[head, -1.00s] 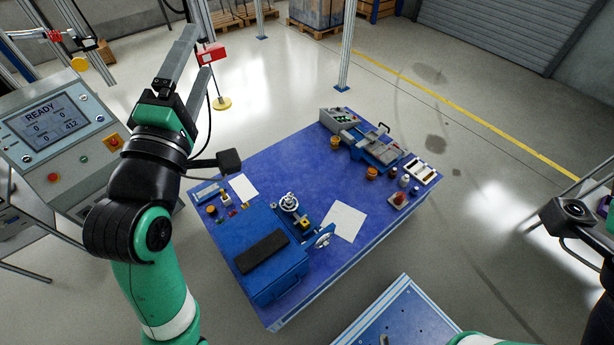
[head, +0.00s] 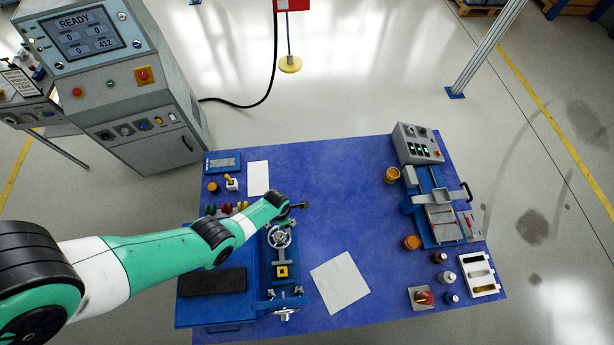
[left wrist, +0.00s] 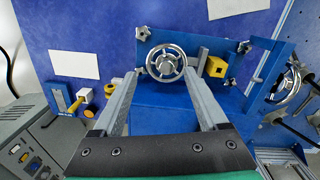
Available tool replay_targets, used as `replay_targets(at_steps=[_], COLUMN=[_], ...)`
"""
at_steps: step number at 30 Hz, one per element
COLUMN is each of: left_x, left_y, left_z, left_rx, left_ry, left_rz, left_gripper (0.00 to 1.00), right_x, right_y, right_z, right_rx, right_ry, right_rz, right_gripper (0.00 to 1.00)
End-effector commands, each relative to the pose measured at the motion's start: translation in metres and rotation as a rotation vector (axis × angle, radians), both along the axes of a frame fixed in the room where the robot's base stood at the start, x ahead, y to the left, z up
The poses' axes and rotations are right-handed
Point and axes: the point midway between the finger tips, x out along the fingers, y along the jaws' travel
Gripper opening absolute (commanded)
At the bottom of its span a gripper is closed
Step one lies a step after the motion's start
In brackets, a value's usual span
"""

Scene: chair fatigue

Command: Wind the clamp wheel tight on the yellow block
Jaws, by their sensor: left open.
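The metal clamp wheel (head: 279,237) stands on the blue clamp fixture on the table. The yellow block (head: 282,271) sits in the fixture, on the near side of the wheel. In the left wrist view, my left gripper (left wrist: 162,74) is open, its two fingers apart, with the clamp wheel (left wrist: 166,62) showing between and beyond the tips. Whether the fingers touch the wheel cannot be told. The yellow block (left wrist: 216,67) is to the right of the fingers there. In the head view, my left arm reaches over the fixture and its fingers are mostly hidden. My right gripper is not in view.
The blue table (head: 340,185) holds a white sheet (head: 340,283), a vise-like machine (head: 436,210) and small jars at the right. A second wheel (left wrist: 283,86) stands at the right of the left wrist view. The middle table is clear. A control cabinet (head: 115,85) stands at the left.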

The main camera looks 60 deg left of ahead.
Motion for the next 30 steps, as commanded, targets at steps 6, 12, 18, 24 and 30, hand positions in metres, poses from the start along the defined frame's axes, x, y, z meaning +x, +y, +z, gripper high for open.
replay_targets(at_steps=[6, 12, 18, 24, 30], left_x=[-0.038, -0.037, -0.036, -0.036, -0.035], left_y=[0.005, 0.007, 0.007, 0.007, 0.007], left_z=[-0.034, -0.035, -0.06, -0.102, -0.138], left_rx=[-0.018, -0.017, -0.018, -0.017, -0.017], left_ry=[0.051, 0.048, 0.047, 0.047, 0.046], left_rz=[0.058, 0.06, 0.059, 0.059, 0.059], left_gripper=[0.76, 0.76, 0.76, 0.76, 0.76], right_x=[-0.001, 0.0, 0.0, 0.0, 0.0], right_y=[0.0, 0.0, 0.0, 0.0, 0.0], right_z=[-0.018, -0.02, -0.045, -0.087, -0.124], right_rx=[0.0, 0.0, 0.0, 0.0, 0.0], right_ry=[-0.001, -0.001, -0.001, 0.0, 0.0], right_rz=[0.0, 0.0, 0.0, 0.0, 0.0], right_gripper=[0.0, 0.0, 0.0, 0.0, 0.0])
